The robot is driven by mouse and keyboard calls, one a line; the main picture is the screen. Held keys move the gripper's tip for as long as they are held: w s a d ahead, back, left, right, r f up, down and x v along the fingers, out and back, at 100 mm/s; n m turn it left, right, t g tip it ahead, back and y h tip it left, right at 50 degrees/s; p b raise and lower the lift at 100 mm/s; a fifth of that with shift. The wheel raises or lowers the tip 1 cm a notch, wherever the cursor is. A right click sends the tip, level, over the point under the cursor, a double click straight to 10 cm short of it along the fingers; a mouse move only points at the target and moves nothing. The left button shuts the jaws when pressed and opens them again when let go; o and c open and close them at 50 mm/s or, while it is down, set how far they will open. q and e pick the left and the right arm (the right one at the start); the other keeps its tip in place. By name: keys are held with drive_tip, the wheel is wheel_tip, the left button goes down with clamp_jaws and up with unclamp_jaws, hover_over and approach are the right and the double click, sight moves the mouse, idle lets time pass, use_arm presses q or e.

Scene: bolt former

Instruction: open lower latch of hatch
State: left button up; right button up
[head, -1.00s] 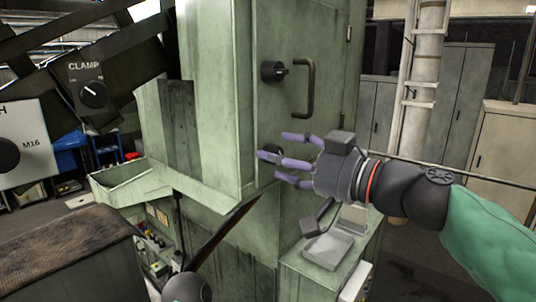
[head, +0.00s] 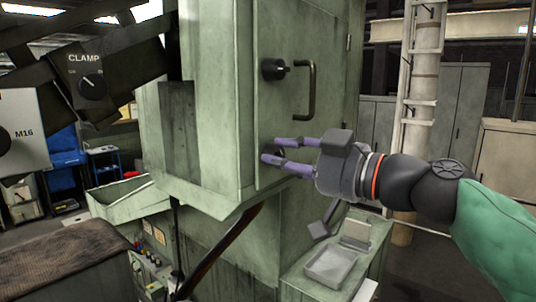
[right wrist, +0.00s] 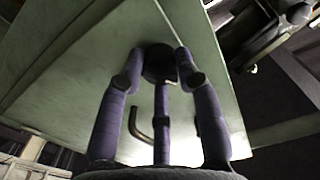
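The hatch (head: 300,35) is a pale green door, shut, with a curved dark handle (head: 310,92). The upper latch (head: 273,69) is a round black knob left of the handle. The lower latch (head: 267,144) is a similar dark knob below it, partly hidden by my fingers. My right gripper (head: 275,150) reaches in from the right with its purple fingers at the lower latch. In the right wrist view the three fingers (right wrist: 160,70) close around the dark knob of the lower latch (right wrist: 158,54) and appear to touch it. My left gripper is out of view.
A clamp dial panel (head: 88,82) and a grey M16 panel (head: 22,135) stand at the left. A green tray (head: 130,200) juts out below the hatch housing. A grey box (head: 332,265) sits on a ledge below my right gripper. A ladder (head: 408,90) stands behind at the right.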

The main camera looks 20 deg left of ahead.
clamp_jaws()
drive_tip(key=m+p, duration=0.1)
drive_tip(key=m, duration=0.2)
drive_tip(key=m+p, duration=0.1)
drive_tip(key=m, duration=0.3)
drive_tip(key=shift+m, duration=0.4)
drive_tip(key=o, duration=1)
unclamp_jaws()
drive_tip(key=shift+o, duration=0.2)
drive_tip(key=b+v, duration=0.2)
drive_tip(key=v, duration=0.6)
drive_tip(key=shift+b, duration=0.4)
